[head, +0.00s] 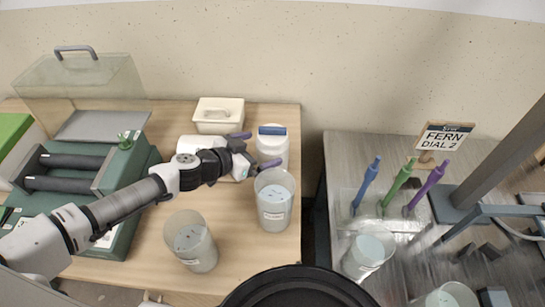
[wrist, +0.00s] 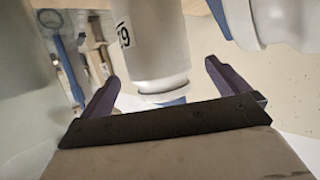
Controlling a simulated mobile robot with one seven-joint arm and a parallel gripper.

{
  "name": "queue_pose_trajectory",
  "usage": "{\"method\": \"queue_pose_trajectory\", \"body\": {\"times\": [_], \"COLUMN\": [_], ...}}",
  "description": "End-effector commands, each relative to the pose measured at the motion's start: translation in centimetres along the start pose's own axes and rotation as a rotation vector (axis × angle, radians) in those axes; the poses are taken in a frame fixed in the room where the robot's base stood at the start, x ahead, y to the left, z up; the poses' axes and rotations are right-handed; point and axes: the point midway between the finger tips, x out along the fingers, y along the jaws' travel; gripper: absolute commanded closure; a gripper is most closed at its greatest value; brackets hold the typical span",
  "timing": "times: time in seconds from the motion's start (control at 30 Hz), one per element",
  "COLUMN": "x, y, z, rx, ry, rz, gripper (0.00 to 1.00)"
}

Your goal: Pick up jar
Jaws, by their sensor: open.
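A white jar (head: 273,148) with a blue lid stands upright on the wooden table, towards its right edge near the wall. My gripper (head: 256,150) is open, with its purple fingers pointing at the jar from the left. I cannot tell whether either finger touches the jar.
A translucent bucket (head: 274,205) stands right in front of the jar; another bucket (head: 191,247) is nearer. A white lidded box (head: 219,112) is behind my gripper. A green roller machine (head: 75,190) is left. A gap separates the wooden table from the metal table (head: 335,165).

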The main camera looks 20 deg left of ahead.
Motion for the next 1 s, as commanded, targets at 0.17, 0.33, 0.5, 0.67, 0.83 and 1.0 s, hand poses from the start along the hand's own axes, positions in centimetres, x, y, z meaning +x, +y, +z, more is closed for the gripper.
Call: {"method": "queue_pose_trajectory", "body": {"times": [0.17, 0.33, 0.5, 0.67, 0.83, 1.0], "x": [3.0, 3.8, 3.8, 3.8, 3.8, 3.7], "y": [0.3, 0.3, 0.3, 0.3, 0.3, 0.3], "z": [0.4, 0.2, 0.1, 0.1, 0.1, -0.1], "rx": [0.002, 0.001, 0.001, 0.001, 0.001, 0.003], "ry": [0.000, 0.000, 0.000, 0.000, 0.000, 0.003], "rz": [0.005, 0.002, 0.001, 0.001, 0.002, 0.002], "gripper": [0.00, 0.00, 0.00, 0.20, 0.42, 0.55]}}
